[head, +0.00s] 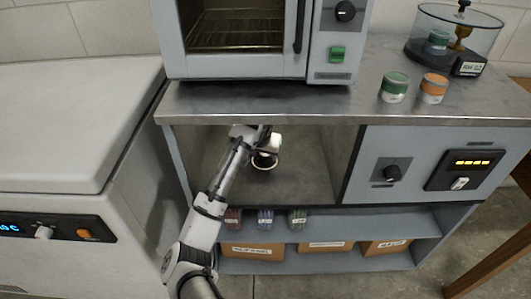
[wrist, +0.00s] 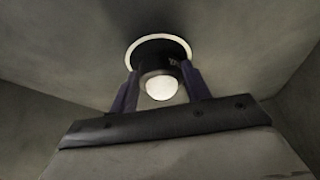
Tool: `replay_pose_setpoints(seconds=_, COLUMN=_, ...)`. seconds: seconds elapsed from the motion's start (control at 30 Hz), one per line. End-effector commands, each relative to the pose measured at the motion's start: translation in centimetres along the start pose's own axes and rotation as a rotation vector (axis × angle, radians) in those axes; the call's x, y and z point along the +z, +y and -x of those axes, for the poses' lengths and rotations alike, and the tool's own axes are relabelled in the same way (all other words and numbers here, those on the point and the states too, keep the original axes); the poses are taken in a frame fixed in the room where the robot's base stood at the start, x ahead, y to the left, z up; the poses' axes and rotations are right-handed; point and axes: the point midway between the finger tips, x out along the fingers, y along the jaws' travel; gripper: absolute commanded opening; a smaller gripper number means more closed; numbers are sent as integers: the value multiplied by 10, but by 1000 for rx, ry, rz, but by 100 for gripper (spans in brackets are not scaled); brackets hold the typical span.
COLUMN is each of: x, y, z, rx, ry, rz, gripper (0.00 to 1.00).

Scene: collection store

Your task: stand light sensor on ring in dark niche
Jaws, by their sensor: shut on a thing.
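The light sensor (wrist: 160,85) is a dark short cylinder with a white dome facing the wrist camera. My gripper (wrist: 160,88) is shut on it, one finger on each side. The pale ring (wrist: 158,36) shows around and beyond the sensor in the wrist view, on the grey surface of the niche. In the head view my gripper (head: 265,150) reaches into the niche (head: 310,170), and the ring (head: 264,161) shows at it, partly covered by my gripper. I cannot tell whether the sensor touches the surface inside the ring.
The niche lies under a metal worktop (head: 290,101). Above stands an oven (head: 240,40). Jars, one green-lidded (head: 395,88) and one orange (head: 433,89), stand on the worktop. A shelf below holds cardboard boxes (head: 252,252).

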Motion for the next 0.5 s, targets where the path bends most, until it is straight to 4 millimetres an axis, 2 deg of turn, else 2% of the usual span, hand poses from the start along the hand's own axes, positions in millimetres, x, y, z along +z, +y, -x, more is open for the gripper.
replay_pose_setpoints(seconds=0.17, x=1, y=0, z=-3, rx=1, ry=0, rz=0, gripper=25)
replay_pose_setpoints(seconds=0.2, x=1, y=0, z=-3, rx=1, ry=0, rz=0, gripper=49)
replay_pose_setpoints(seconds=0.37, x=1, y=0, z=-3, rx=0, ry=0, rz=0, gripper=69)
replay_pose_setpoints(seconds=0.5, x=1, y=0, z=-3, rx=0, ry=0, rz=0, gripper=69)
